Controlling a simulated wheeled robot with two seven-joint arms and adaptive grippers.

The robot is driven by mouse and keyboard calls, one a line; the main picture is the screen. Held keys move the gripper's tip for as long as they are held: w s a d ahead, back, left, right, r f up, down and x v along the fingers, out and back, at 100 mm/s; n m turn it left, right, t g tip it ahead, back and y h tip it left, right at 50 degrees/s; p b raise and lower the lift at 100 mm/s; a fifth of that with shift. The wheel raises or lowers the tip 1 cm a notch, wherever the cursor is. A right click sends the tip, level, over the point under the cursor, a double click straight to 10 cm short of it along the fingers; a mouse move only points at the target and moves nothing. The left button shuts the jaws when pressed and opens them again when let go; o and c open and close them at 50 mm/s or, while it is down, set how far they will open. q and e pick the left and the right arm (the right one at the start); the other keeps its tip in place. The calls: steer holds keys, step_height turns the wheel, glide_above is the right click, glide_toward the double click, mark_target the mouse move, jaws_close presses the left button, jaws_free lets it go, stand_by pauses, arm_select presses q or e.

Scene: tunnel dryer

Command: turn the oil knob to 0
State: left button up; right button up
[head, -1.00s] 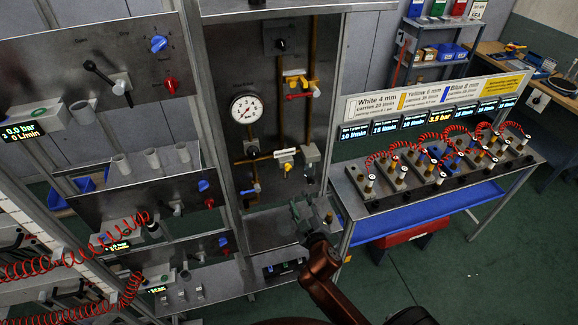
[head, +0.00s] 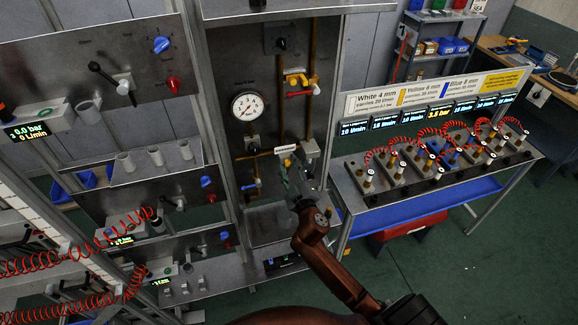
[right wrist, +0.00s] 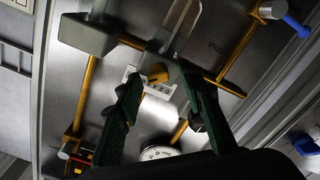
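The oil knob appears to be the yellow part at a small white scale plate (head: 286,149) on the central panel; I cannot read its setting. In the right wrist view a yellow piece (right wrist: 157,73) shows by the white plate (right wrist: 133,76), partly covered. My left gripper is not in view.
A round gauge (head: 247,106) and brass pipes are on the same panel. A red-handled valve (head: 299,93) is above, and a blue-handled one (head: 251,185) is lower left. A bench with several red coiled hoses (head: 440,160) stands to the right. Green floor (head: 430,265) is clear in front.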

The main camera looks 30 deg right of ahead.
jaws_close()
stand_by(0.4)
